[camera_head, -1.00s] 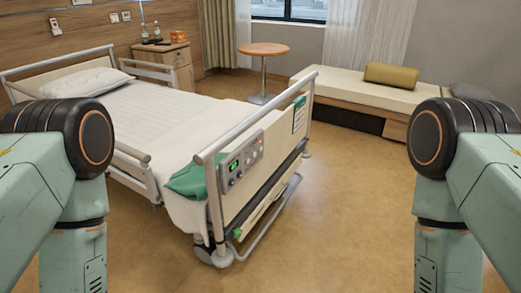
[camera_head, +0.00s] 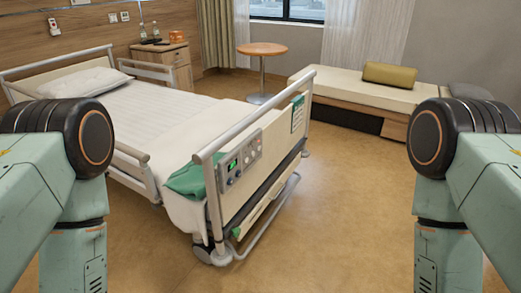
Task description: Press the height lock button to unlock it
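A grey control panel (camera_head: 239,163) is fixed on the outer face of the bed's footboard (camera_head: 262,175). It has a small green display (camera_head: 233,165) and several knobs or buttons. They are too small to tell which one is the height lock button. The hospital bed (camera_head: 150,125) stands left of the middle, its foot end towards me. Only the upper parts of my two arms show, at the left and right edges. Both grippers are below the picture and hidden, and neither arm is near the panel.
A green cloth (camera_head: 186,181) hangs over the bed's foot corner. Open floor (camera_head: 345,215) lies right of the bed. A round table (camera_head: 262,50) and a bench (camera_head: 355,97) with an olive bolster (camera_head: 390,75) stand at the back. A wooden bedside cabinet (camera_head: 163,57) stands behind the bed.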

